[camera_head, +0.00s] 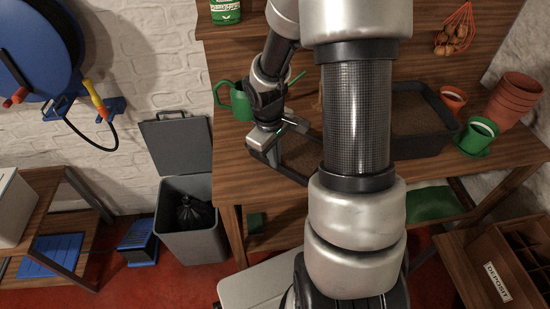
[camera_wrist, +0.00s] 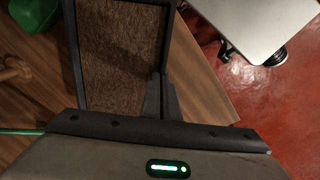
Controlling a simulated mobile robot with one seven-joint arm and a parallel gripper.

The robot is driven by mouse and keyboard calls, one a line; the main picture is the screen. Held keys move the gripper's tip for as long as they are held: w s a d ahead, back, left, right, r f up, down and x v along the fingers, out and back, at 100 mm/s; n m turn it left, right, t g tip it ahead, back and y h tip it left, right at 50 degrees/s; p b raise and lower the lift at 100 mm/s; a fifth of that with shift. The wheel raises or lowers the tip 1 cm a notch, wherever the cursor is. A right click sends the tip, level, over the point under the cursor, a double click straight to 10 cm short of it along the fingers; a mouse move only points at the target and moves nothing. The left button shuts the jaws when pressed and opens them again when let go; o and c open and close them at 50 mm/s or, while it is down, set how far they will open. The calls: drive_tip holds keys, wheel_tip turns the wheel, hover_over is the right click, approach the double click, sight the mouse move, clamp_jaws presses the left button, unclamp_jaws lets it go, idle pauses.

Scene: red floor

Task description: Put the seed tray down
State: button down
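The seed tray (camera_head: 428,145) is a black-walled tray filled with brown soil, over the wooden bench near its front edge. My arm hides its middle in the head view. In the wrist view the tray (camera_wrist: 74,60) fills the upper left, its soil level. My gripper (camera_head: 272,150) is at the tray's left end in the head view. In the wrist view my gripper's fingers (camera_wrist: 161,97) are close together around the tray's right-hand wall. I cannot tell whether the tray's underside touches the bench.
The wooden bench (camera_head: 228,150) holds a green watering can (camera_head: 240,101) left of my gripper. A grey bin (camera_head: 190,240) stands on the red floor to the left.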

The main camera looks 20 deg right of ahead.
drive_tip(key=shift+f, duration=0.15)
drive_tip(key=c, duration=2)
unclamp_jaws()
drive_tip(key=shift+c, duration=0.2)
